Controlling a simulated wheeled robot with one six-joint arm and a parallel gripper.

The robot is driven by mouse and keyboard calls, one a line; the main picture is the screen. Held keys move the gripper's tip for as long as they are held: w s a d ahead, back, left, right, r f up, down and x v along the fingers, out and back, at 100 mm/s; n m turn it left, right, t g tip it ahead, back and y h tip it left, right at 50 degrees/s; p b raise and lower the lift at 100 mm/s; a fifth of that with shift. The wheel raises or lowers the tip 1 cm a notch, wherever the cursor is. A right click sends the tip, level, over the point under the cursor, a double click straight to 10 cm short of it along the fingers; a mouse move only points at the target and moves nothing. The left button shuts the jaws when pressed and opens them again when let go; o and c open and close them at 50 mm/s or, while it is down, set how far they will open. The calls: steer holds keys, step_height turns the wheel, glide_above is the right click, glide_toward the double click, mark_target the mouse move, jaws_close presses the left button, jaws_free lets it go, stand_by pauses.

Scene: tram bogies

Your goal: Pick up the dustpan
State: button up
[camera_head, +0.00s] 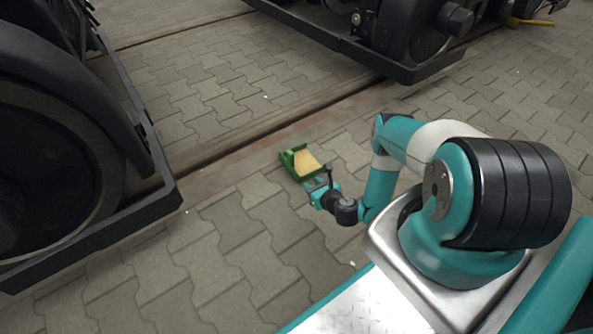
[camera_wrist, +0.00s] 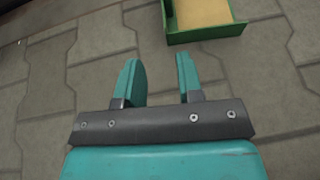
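The dustpan (camera_head: 289,158) is green with a tan inner surface or contents. It lies on the paving near the rail, in the middle of the head view. In the wrist view the dustpan (camera_wrist: 205,34) shows only in part at the top, cut off by the picture edge. My gripper (camera_wrist: 158,68) is open, with a gap between its two teal fingers and only paving visible there. The dustpan is beyond the fingertips and slightly to the right, apart from them in that view. In the head view my gripper (camera_head: 317,185) is close to the dustpan's near side, and whether they touch is unclear.
A bogie with a large wheel (camera_head: 60,150) stands at the left. Another dark bogie (camera_head: 400,40) stands at the back. A rail (camera_head: 240,150) runs across behind the dustpan. The paving (camera_head: 230,250) left of my arm is mostly clear.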

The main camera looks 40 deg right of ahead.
steer(key=b, duration=0.6)
glide_toward(295, 171)
steer(key=x, duration=0.4)
steer(key=shift+s+a+f, duration=0.1)
steer(key=shift+a+f, duration=0.05)
steer(key=shift+a, duration=0.1)
steer(key=shift+w+d+f+b, duration=0.1)
steer(key=shift+w+b, duration=0.35)
steer(key=shift+w, duration=0.25)
steer(key=b+x, duration=0.2)
steer(key=b, duration=0.1)
steer(key=b+x, duration=0.1)
steer(key=x, duration=0.1)
steer(key=shift+s+d+f, duration=0.1)
steer(key=shift+d+f, duration=0.15)
steer(key=shift+w+b, duration=0.5)
steer(key=shift+c, duration=0.2)
jaws_close()
